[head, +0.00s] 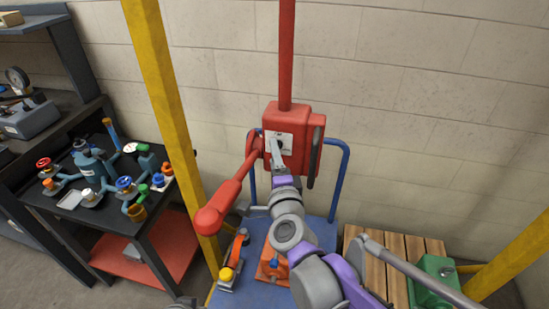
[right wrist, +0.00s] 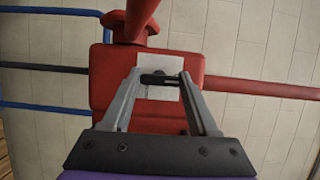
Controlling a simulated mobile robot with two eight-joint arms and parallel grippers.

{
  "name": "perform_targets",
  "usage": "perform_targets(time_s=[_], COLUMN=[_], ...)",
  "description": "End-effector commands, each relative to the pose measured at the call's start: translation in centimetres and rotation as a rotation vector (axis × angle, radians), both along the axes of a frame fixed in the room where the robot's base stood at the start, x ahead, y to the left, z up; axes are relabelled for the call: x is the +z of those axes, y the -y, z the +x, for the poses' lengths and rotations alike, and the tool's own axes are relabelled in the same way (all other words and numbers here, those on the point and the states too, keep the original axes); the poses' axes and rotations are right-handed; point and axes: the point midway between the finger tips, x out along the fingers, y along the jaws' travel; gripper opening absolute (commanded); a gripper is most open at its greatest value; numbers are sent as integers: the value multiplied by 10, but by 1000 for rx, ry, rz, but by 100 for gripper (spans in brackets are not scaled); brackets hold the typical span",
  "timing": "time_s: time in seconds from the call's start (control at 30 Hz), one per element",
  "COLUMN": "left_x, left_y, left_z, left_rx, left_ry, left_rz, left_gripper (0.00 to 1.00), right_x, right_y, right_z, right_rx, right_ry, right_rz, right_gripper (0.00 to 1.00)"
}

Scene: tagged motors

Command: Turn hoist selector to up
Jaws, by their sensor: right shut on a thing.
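The hoist is a red box (head: 300,122) on a red vertical post, with a white plate (head: 285,138) on its front. In the right wrist view the white plate (right wrist: 160,92) carries a small dark selector lever (right wrist: 158,78), which lies roughly sideways across it. My right gripper (head: 275,150) reaches up to the plate. Its two grey fingers (right wrist: 160,84) are closed in on the selector, one at each side. The fingertips hide part of the selector, and any markings on the plate cannot be read.
A long red handle (head: 228,192) slopes down left from the hoist. A blue rail frame (head: 345,165) stands behind it, and a yellow post (head: 163,90) rises at left. A dark cart (head: 150,232) with valves stands left. A wooden pallet (head: 395,250) lies right.

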Motion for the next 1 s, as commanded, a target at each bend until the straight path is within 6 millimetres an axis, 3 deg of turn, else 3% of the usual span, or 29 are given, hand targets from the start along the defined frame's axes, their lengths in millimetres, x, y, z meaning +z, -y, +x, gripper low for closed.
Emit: perform_targets(time_s=[0.3,0.33,0.4,0.77,1.0], left_x=[0,0,0,0,-3], left_y=[0,0,0,0,0], left_z=[0,0,0,0,-1], left_rx=[0,0,0,0,0], left_ry=[0,0,0,0,-1], left_rz=[0,0,0,0,0], left_gripper=[0,0,0,0,0], right_x=[0,0,0,0,0], right_y=[0,0,0,0,6], right_z=[0,0,0,-4,-39], right_rx=[1,1,1,0,2], right_ry=[1,1,1,0,0], right_rz=[-3,-3,-3,-1,0], right_gripper=[4,62,72,72,72])
